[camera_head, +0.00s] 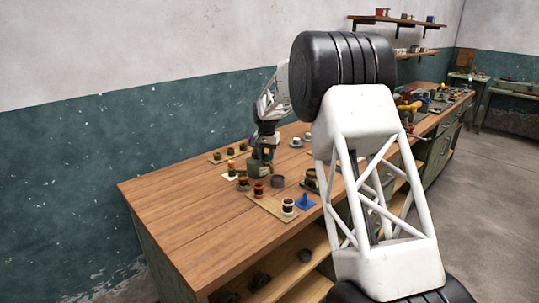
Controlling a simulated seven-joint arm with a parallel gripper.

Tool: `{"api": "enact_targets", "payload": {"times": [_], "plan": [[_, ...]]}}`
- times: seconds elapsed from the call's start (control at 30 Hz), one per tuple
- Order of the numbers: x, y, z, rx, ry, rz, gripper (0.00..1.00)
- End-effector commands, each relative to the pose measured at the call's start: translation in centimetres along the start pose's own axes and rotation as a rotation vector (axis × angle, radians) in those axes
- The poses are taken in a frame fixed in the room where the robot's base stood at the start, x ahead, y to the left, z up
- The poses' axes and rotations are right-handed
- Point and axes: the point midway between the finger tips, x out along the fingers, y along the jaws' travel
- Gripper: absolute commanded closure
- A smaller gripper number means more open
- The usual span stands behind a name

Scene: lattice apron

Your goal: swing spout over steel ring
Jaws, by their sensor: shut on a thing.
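My gripper (264,152) reaches down onto a dark green pot-like vessel (258,170) on the wooden workbench. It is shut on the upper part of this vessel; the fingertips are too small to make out. I cannot clearly make out the spout or which way it points. A small dark grey round piece (278,181) stands just right of and nearer than the vessel; it may be the steel ring, but I cannot tell for sure.
More small cylinders stand behind. My arm hides part of the bench's right side. The bench's left end (165,195) is clear.

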Motion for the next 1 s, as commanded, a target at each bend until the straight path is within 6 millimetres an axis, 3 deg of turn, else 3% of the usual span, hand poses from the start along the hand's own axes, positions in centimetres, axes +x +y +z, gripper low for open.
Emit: {"api": "enact_targets", "payload": {"times": [0.5,1.0], "plan": [[0.0,-3.7,2.3,0.478,0.0,0.0,1.0],[0.0,-7.0,2.6,0.864,0.0,-0.001,1.0]]}}
